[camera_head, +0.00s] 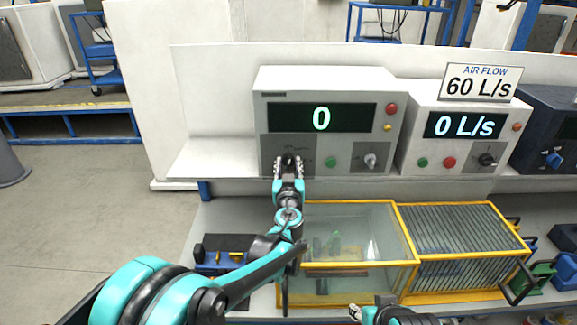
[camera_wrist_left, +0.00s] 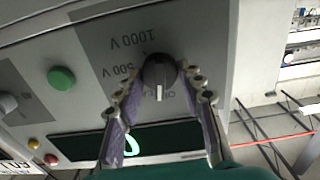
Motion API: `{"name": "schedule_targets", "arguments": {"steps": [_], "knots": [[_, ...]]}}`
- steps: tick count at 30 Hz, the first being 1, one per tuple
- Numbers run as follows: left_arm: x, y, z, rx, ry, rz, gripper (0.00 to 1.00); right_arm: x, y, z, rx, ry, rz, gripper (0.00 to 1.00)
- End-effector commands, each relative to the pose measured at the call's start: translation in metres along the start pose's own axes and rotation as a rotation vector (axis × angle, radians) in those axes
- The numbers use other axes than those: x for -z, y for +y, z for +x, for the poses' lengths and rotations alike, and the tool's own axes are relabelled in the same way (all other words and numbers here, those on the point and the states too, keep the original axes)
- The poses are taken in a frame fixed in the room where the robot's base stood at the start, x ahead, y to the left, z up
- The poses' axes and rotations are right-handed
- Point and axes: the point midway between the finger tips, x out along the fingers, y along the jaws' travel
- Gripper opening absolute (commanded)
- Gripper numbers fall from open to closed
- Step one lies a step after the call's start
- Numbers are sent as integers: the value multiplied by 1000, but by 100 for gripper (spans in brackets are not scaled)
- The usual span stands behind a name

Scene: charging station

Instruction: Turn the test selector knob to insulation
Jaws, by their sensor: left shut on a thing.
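The selector knob (camera_wrist_left: 158,72) is dark and round with a white pointer line, on the grey face of the left tester (camera_head: 330,83). In the left wrist view, which is upside down, the pointer aims down toward the display. Labels 1000 V and 500 V stand around the knob; another label by the pointer is partly hidden. My left gripper (camera_head: 288,166) is shut on the knob, its fingers on both sides of it, as the left wrist view also shows (camera_wrist_left: 161,84). In the head view the gripper partly covers the knob. My right gripper (camera_head: 362,314) barely shows at the bottom edge.
The tester's display (camera_head: 321,117) reads 0. A green button (camera_head: 331,162) and a second knob (camera_head: 370,160) sit to the right. Beside it stands an air flow unit (camera_head: 418,150). Below are a yellow-framed glass box (camera_head: 362,225) and a slatted box (camera_head: 462,236).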

Motion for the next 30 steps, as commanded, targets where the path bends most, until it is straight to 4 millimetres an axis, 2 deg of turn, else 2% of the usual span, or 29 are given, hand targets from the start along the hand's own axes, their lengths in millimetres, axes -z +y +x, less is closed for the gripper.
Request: {"name": "schedule_targets", "arguments": {"steps": [30], "knots": [[-1, 1, 0, 0, 0, 959, 9, -5, 0, 7, 0, 0, 0, 40]]}}
